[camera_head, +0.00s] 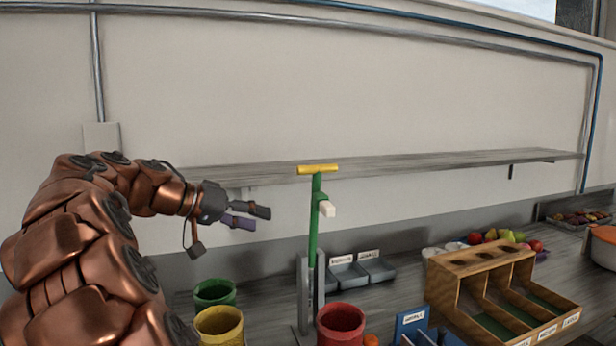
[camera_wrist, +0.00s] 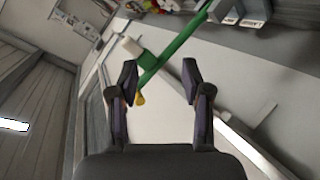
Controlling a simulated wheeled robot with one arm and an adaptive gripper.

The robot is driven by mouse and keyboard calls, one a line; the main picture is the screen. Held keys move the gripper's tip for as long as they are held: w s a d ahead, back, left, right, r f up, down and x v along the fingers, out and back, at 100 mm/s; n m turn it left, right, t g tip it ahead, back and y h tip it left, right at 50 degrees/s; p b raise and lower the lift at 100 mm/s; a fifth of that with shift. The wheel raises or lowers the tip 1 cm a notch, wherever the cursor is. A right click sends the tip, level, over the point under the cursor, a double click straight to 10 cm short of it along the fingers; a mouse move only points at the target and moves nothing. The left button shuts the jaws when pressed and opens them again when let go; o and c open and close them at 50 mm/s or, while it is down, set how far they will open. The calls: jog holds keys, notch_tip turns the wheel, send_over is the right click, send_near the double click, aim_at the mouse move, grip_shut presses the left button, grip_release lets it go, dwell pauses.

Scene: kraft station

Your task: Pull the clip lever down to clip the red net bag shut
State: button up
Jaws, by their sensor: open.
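The clip lever (camera_head: 313,225) is a green bar standing upright on a grey stand, with a yellow crossbar handle (camera_head: 318,169) on top and a white block (camera_head: 327,208) on its right side. My gripper (camera_head: 258,217) is open and empty, left of the lever and below the handle's height. In the wrist view the green lever (camera_wrist: 178,46) runs diagonally beyond my open fingers (camera_wrist: 159,72), and its yellow end (camera_wrist: 140,98) shows between them. A red round container (camera_head: 341,322) stands at the lever's foot; I cannot tell whether it is the net bag.
Green (camera_head: 214,292) and yellow (camera_head: 220,325) containers stand left of the stand. Grey bins (camera_head: 362,272) are behind it, and a wooden compartment box (camera_head: 480,262) is to the right. A wall shelf (camera_head: 420,163) runs behind the handle. Air between gripper and lever looks clear.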

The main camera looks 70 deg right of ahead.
aim_at(313, 170)
jog(key=d+r+m+g+h+b, duration=0.1)
jog(key=d+r+m+g+b, duration=0.1)
jog(key=d+r+m+g, duration=0.5)
jog(key=s+d+m, duration=0.1)
jog(key=d, duration=0.1)
jog(key=s+d+m, duration=0.1)
jog(key=s+d, duration=0.1)
jog(key=d, duration=0.1)
jog(key=s+d+m+t+p, duration=0.1)
jog(key=d, duration=0.2)
jog(key=shift+s+r, duration=0.25)
jog(key=shift+s, duration=0.15)
jog(key=shift+s+d+f, duration=0.1)
jog(key=shift+s+d, duration=0.4)
jog(key=shift+d, duration=0.05)
jog(key=shift+c, duration=0.2)
grip_shut()
